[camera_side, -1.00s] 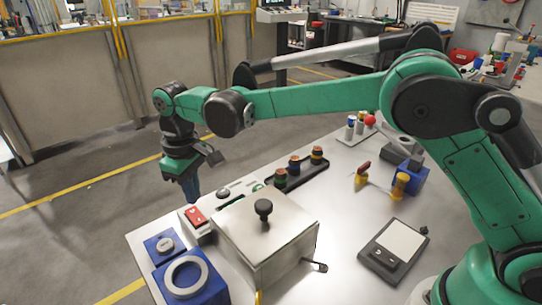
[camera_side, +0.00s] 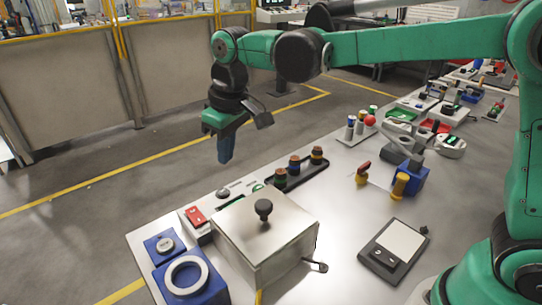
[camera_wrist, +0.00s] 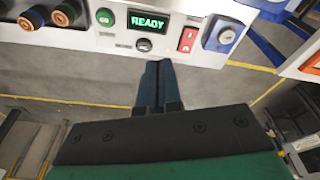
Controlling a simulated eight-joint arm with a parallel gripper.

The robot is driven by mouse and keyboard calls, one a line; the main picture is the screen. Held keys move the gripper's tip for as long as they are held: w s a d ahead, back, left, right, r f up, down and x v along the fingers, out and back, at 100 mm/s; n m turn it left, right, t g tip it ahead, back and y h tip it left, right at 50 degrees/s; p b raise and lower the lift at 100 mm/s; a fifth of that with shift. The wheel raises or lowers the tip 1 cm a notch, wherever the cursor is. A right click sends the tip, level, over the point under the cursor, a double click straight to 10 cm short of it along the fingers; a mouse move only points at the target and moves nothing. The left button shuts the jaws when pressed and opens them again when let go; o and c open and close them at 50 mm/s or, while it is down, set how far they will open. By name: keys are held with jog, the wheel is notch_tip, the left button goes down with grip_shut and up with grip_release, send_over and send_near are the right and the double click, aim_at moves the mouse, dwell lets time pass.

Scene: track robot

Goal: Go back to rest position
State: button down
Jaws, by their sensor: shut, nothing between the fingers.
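My gripper (camera_side: 225,150) is shut and empty. It points down in the side view, in the air past the far left edge of the metal table (camera_side: 340,215). In the wrist view my gripper (camera_wrist: 156,66) shows as two dark blue fingers pressed together over grey floor. The panel (camera_wrist: 150,30) along the table edge is ahead of the fingertips, with a display reading READY (camera_wrist: 147,22), a green button (camera_wrist: 105,17) and a red switch (camera_wrist: 187,40). The fingers look clear of the panel and touch nothing.
A metal box with a black knob (camera_side: 264,208) stands at the table's near left, beside blue blocks (camera_side: 187,277). A black tray with several capped cylinders (camera_side: 296,166) lies behind it. A scale (camera_side: 394,248), a blue holder (camera_side: 412,178) and a red ball (camera_side: 370,120) are further right.

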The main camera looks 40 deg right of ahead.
jog(key=s+d+f+m+t, duration=0.1)
jog(key=s+d+m+t, duration=0.3)
jog(key=s+d, duration=0.7)
jog(key=shift+s+f+t+h, duration=0.3)
jog(key=shift+s+f+t, duration=0.1)
jog(key=shift+s+t, duration=0.25)
